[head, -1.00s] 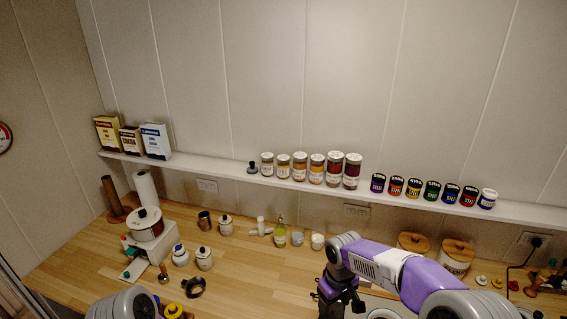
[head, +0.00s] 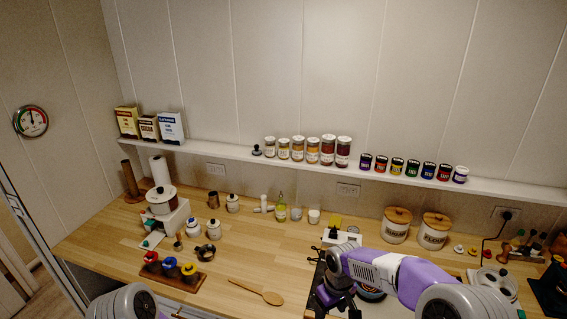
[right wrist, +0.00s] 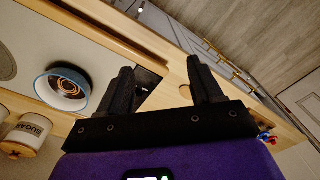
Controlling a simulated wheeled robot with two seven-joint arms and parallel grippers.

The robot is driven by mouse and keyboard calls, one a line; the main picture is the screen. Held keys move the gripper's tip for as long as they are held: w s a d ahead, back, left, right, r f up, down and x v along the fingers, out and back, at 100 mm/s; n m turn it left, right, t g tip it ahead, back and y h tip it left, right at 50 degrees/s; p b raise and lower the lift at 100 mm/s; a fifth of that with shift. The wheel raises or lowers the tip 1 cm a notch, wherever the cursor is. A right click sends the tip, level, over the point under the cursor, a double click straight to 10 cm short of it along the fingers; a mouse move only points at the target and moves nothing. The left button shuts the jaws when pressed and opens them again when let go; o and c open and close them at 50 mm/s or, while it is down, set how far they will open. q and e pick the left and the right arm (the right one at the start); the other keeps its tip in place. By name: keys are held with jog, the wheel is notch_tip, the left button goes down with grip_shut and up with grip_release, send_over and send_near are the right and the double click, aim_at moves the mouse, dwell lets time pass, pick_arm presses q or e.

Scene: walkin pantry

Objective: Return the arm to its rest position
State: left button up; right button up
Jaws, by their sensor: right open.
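My right arm (head: 390,268) comes in from the lower right in the head view, purple and grey, reaching over the counter. My right gripper (head: 337,300) hangs at its end near the counter's front, partly cut off by the picture's bottom edge. In the right wrist view my right gripper (right wrist: 165,85) shows two black fingers well apart with nothing between them. Part of my left arm (head: 125,302) shows at the lower left of the head view. My left gripper is not in view.
A blue-rimmed bowl (right wrist: 62,88) lies beside the right fingers in the wrist view. A wooden spoon (head: 257,292) lies on the counter (head: 225,270), left of the gripper. Lidded canisters (head: 396,226) stand behind the arm. A shelf (head: 300,165) with jars runs along the wall.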

notch_tip(320, 180, down, 8)
jog(key=w+b, duration=0.1)
jog(key=b, duration=0.1)
pick_arm(q)
notch_tip(320, 180, down, 14)
jog(key=w+b, duration=0.2)
jog(key=b, duration=0.8)
jog(key=shift+r, duration=0.25)
pick_arm(e)
jog(key=s+a+f+m+y, duration=0.1)
jog(key=s+f+m, duration=0.1)
jog(key=s+f, duration=0.4)
jog(key=s+a+f+m+y, duration=0.1)
jog(key=s+f+m, duration=0.2)
jog(key=s+f, duration=0.4)
jog(key=s+a+f+m+y, duration=0.1)
jog(key=s+f+m, duration=0.2)
jog(key=f, duration=1.2)
jog(key=s, duration=0.3)
jog(key=shift+s+f+t+y, duration=0.2)
jog(key=shift+f+t+y, duration=0.1)
pick_arm(q)
jog(key=shift+s, duration=0.1)
